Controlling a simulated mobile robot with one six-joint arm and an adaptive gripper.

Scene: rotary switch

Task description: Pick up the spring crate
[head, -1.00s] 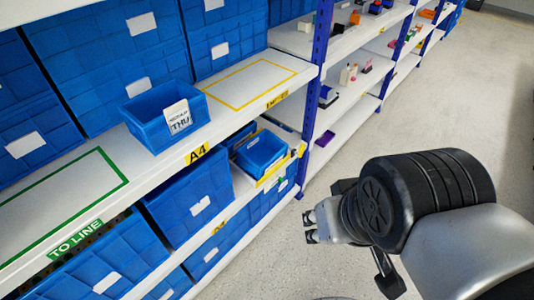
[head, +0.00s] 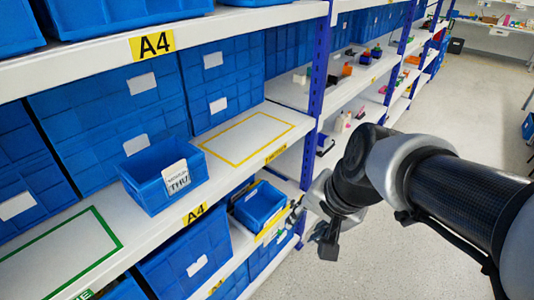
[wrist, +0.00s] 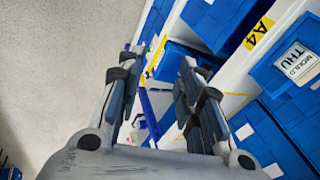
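Two small open blue crates show, and I cannot read "spring" on either. One crate (head: 165,182) stands on the middle shelf with a white card reading "THU"; it also shows at the right of the wrist view (wrist: 285,75). The other small crate (head: 259,206) sits on the lower shelf, at the shelf's right end. My gripper (head: 318,225) is just right of that lower crate, apart from it as far as I can tell. In the wrist view my gripper (wrist: 160,65) has its fingers spread, with nothing held between them. The lower crate's inside is mostly hidden.
A blue rack upright (head: 317,95) stands close behind my gripper. A yellow-outlined area (head: 248,138) and a green-outlined area (head: 60,255) on the middle shelf are empty. Large blue bins (head: 185,255) fill the space beside the lower crate. The aisle floor (head: 455,130) is clear.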

